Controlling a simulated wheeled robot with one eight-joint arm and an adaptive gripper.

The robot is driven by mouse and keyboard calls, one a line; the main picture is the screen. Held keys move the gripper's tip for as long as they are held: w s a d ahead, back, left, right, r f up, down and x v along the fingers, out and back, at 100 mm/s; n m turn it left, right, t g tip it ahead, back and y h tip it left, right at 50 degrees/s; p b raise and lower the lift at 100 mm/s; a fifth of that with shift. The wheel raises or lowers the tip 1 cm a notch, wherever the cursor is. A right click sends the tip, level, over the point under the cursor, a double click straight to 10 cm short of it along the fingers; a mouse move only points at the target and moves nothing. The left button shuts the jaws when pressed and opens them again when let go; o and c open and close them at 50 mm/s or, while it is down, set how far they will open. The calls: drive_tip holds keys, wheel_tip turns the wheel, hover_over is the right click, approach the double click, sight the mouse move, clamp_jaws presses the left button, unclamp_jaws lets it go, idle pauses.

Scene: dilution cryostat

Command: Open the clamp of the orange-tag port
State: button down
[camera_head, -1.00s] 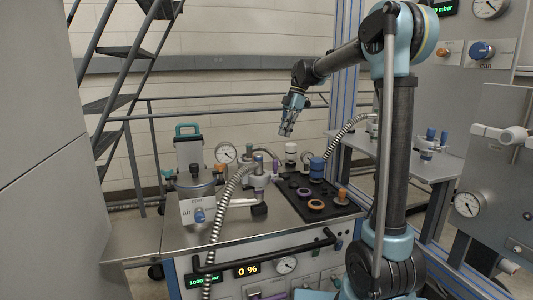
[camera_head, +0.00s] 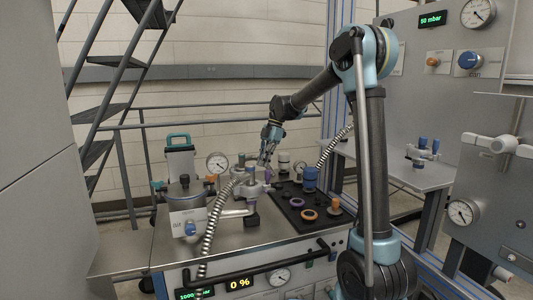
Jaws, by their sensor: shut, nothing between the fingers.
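My gripper (camera_head: 265,160) points down above the bench, close to the small metal port fittings (camera_head: 256,190) beside the ribbed hose. At this size I cannot tell whether it touches them. Its fingers are shut with nothing between them. Orange marks show left of the fittings, by the steel vessel (camera_head: 187,204), but they are too small to tell which is the port's tag. No clamp can be made out clearly. An orange ring (camera_head: 309,214) and an orange-topped piece (camera_head: 335,204) lie on the black mat (camera_head: 322,222) to the right.
A ribbed metal hose (camera_head: 214,213) arches over the bench front. A blue-capped piece (camera_head: 310,178) and a purple ring (camera_head: 297,202) are on the mat. A dial gauge (camera_head: 217,162) stands behind. A black rail (camera_head: 255,264) runs along the front.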

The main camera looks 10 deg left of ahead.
drive_tip(key=shift+s+a+r, duration=0.1)
drive_tip(key=shift+s+a, duration=1.25)
drive_tip(key=shift+a, duration=0.05)
drive_tip(key=shift+s, duration=0.1)
